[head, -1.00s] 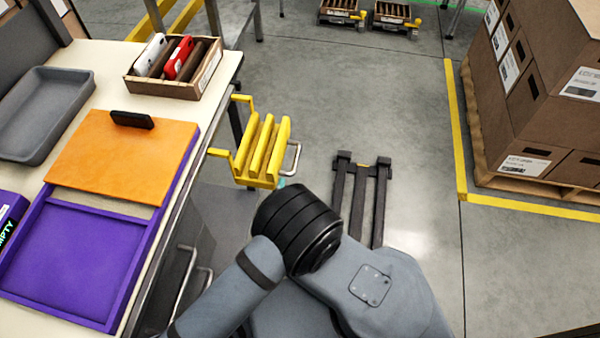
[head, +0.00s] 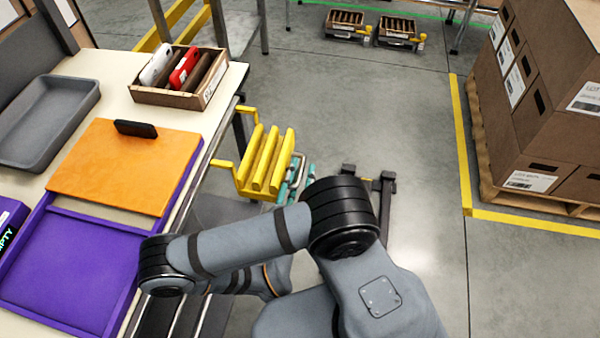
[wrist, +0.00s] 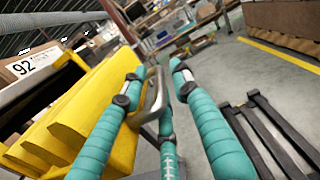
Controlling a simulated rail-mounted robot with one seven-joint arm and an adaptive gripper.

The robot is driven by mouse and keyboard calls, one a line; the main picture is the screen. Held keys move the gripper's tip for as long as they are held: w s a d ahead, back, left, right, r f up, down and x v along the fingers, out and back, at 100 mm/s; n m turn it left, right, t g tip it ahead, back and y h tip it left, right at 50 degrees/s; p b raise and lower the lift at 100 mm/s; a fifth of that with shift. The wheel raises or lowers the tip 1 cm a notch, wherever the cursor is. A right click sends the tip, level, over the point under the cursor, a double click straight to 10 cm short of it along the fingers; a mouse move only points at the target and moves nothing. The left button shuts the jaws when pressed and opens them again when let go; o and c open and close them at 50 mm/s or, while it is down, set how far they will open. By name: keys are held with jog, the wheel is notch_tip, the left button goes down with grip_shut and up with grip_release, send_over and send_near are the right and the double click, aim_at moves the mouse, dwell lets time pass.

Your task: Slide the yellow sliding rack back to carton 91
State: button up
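The yellow sliding rack (head: 268,162), with several upright slats, juts out from the table's right side; it fills the left of the wrist view (wrist: 75,118). Its grey metal handle (wrist: 158,92) sticks out on the right side. My gripper (head: 300,178), with teal fingers, is at the handle. In the wrist view its fingertips (wrist: 157,68) are apart on either side of the handle, with a gap visible. An open carton (head: 190,88) holding phones stands on the table behind the rack; its number is unreadable. A label reading 92 (wrist: 24,66) shows on a carton in the wrist view.
The table holds an orange board (head: 124,165), a purple tray (head: 135,262) and a grey tray (head: 48,115). A dark fork-like frame (head: 385,195) lies on the floor right of my gripper. Stacked cartons (head: 540,120) stand at the right; open floor lies between.

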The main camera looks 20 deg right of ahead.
jog(key=shift+c, duration=0.7)
grip_shut()
